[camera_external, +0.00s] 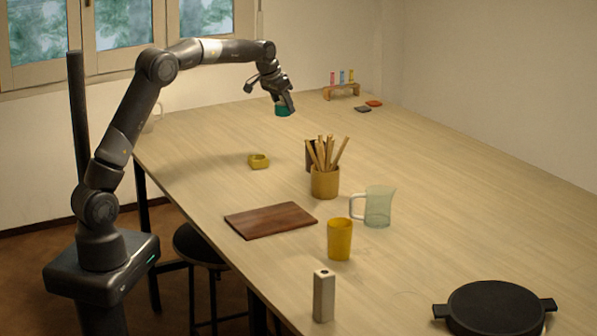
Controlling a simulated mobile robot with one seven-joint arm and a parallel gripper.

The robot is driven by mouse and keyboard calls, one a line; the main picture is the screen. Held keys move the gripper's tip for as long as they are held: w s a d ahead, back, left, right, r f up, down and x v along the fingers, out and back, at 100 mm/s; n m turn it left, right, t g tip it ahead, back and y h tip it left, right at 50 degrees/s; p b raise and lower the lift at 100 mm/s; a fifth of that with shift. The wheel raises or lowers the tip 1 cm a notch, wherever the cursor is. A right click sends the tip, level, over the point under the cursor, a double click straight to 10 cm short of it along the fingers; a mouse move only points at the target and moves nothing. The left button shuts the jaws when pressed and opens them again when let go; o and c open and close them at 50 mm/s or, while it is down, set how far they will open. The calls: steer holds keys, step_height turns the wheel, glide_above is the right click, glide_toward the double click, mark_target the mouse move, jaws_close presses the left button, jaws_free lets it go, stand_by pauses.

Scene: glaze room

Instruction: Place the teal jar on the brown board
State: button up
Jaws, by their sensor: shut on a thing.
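The teal jar (281,109) is small and held in my gripper (286,104) over the far part of the table. My fingers are shut on it and cover part of it. I cannot tell whether it touches the table or hangs above it. The brown board (270,221) lies flat near the table's left edge, nearer the camera than the jar. The top of the board is bare.
A tan pot of sticks (325,182), a clear jug (378,207) and a yellow cup (340,240) stand right of the board. A grey block (323,296) and black pan (494,309) are nearer.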

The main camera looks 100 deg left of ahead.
steer(key=w+d+r+m, duration=0.2)
steer(key=w+d, duration=0.5)
steer(key=d, duration=0.6)
steer(key=m+t+h, duration=0.1)
steer(key=m+h, duration=0.1)
steer(key=m, duration=0.2)
glide_above(277, 218)
steer(key=a, duration=0.2)
steer(key=s+d+f+m, duration=0.1)
steer(key=s+d, duration=0.1)
steer(key=d, duration=0.5)
steer(key=s+d+f+m, duration=0.1)
steer(key=s+d+f, duration=0.1)
steer(key=d, duration=0.5)
steer(key=shift+t+h, duration=0.3)
steer(key=shift+t, duration=0.1)
steer(key=a+f, duration=0.3)
steer(key=w+a+f, duration=0.1)
steer(key=a+f, duration=0.3)
steer(key=w+a+f, duration=0.1)
steer(key=a+f, duration=0.3)
steer(key=shift+w+a+f, duration=0.1)
steer(key=shift+a, duration=0.1)
steer(key=shift+a+f, duration=0.1)
steer(key=shift+f, duration=1.95)
